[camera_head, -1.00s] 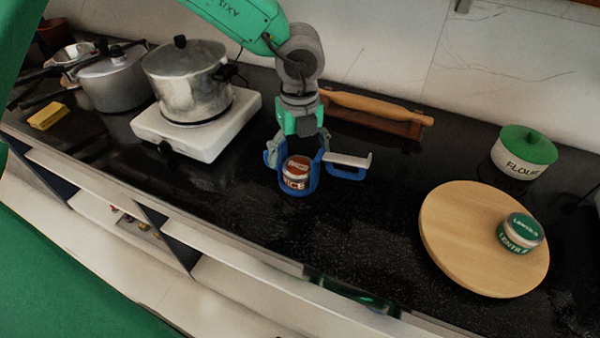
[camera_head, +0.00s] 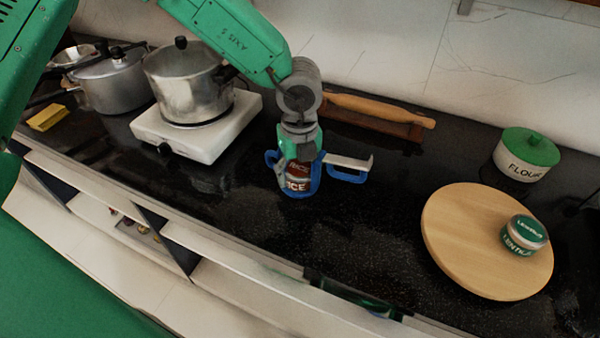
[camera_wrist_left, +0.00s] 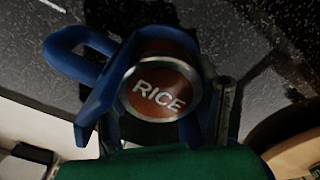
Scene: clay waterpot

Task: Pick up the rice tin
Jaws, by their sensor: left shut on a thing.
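The rice tin (camera_head: 298,182), small with a reddish-brown lid and label, is at the middle of the dark counter. Its lid marked RICE faces the camera in the left wrist view (camera_wrist_left: 160,92). My left gripper (camera_head: 298,172) is over the tin from above, shut on it, with parts of the gripper hiding the upper tin. Blue parts lie close around the tin. I cannot tell whether the tin's base touches the counter. My right gripper is not in view.
A blue loop with a pale flat bar (camera_head: 348,161) sits just right of the tin. A pot (camera_head: 188,85) stands on a white stove (camera_head: 220,135) at left. A rolling pin (camera_head: 375,108) lies behind. A round board (camera_head: 460,245) holds a lentils tin (camera_head: 524,236); a flour pot (camera_head: 526,155) stands behind.

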